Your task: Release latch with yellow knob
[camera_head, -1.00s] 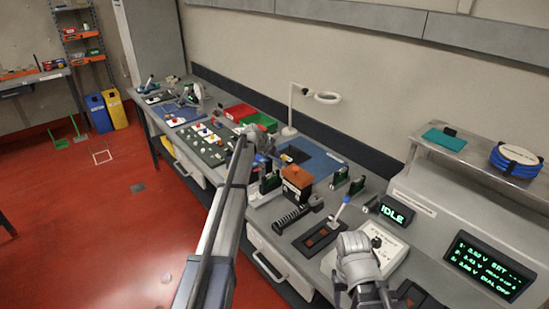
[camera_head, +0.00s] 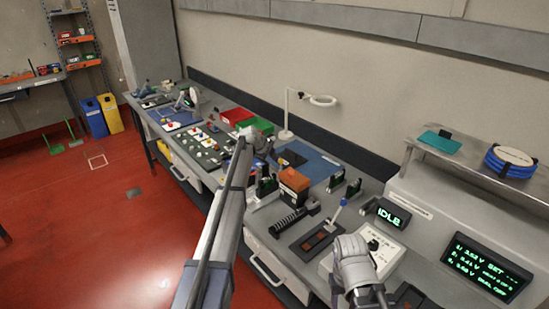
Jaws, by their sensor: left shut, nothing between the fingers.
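I cannot make out a latch with a yellow knob; it may be hidden behind my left arm or too small to tell. My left gripper (camera_head: 268,164) is over the middle of the bench, left of the orange-topped block (camera_head: 294,180). Its fingers are small and partly hidden by the wrist; it is shut and holds nothing that I can see. My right gripper (camera_head: 364,298) is low at the bottom edge, in front of the white panel with a dial (camera_head: 385,250). Its fingertips are cut off by the picture edge.
A lever with a blue tip (camera_head: 341,205) stands on a dark plate. A black coil spring part (camera_head: 289,220) lies to its left. Red and green bins (camera_head: 258,124) and a lamp (camera_head: 287,115) stand at the back. A display reading IDLE (camera_head: 390,215) is at right.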

